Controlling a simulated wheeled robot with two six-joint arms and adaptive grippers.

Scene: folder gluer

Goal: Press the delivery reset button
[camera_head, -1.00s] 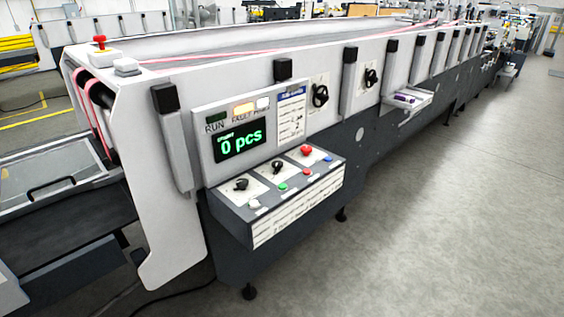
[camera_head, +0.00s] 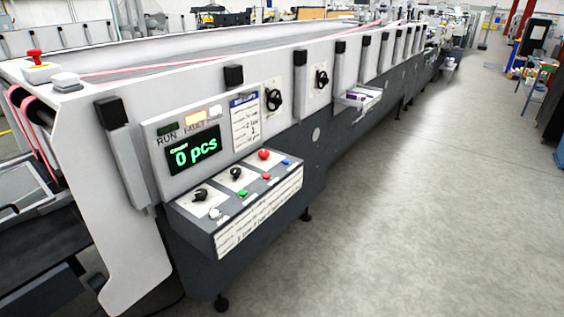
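The folder gluer's control box (camera_head: 195,236) juts from the near end of the machine. Its top carries a white button (camera_head: 214,213), a green button (camera_head: 243,194), a small red button (camera_head: 266,176) and a blue button (camera_head: 286,162) in a row along the front edge. Behind them are two black selector knobs (camera_head: 200,195) and a larger red button (camera_head: 263,154). The button labels are too small to read, so I cannot tell which is the delivery reset. The display (camera_head: 194,151) above reads 0 pcs. Neither gripper is in view.
A red emergency button (camera_head: 35,56) tops the machine's near left corner. The grey floor (camera_head: 400,220) in front and to the right is clear. A cart (camera_head: 530,75) and dark cabinet stand far right.

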